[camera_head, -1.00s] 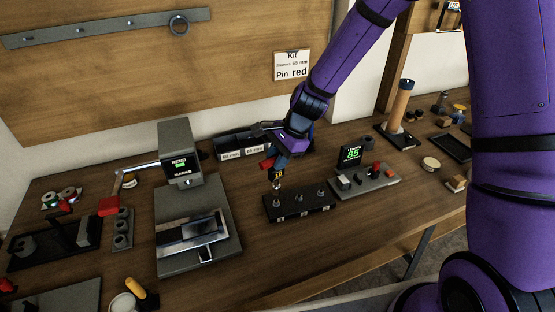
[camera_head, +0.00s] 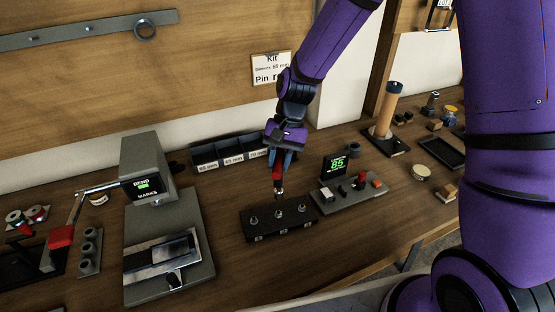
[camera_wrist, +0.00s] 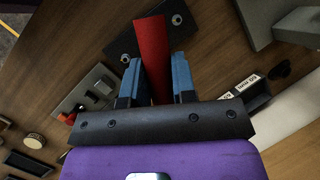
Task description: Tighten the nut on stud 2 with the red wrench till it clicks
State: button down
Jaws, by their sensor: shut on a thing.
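My gripper (camera_head: 279,158) is shut on the red wrench (camera_head: 278,172), which points down at the dark stud block (camera_head: 262,235). In the wrist view the red wrench (camera_wrist: 153,60) lies between my blue fingers (camera_wrist: 156,85). The wrench's lower end is just above or at the middle stud (camera_head: 279,212); I cannot tell whether it touches. The left stud (camera_head: 254,220) and right stud (camera_head: 301,208) stand clear. The stud labels are too small to read, and the wrench hides the middle stud in the wrist view.
A device with a green "85" display (camera_head: 337,165) stands close right of the block. A bending machine (camera_head: 146,165) with a red-handled lever is at left. Labelled bins (camera_head: 225,152) are behind. Bare table lies in front of the block.

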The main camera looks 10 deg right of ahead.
aim_at(279, 183)
jog(key=shift+f, duration=3.9)
jog(key=m, duration=0.2)
jog(key=m+t+y, duration=0.1)
jog(key=m, duration=0.1)
jog(key=shift+m+t, duration=0.3)
jog(key=shift+m, duration=0.1)
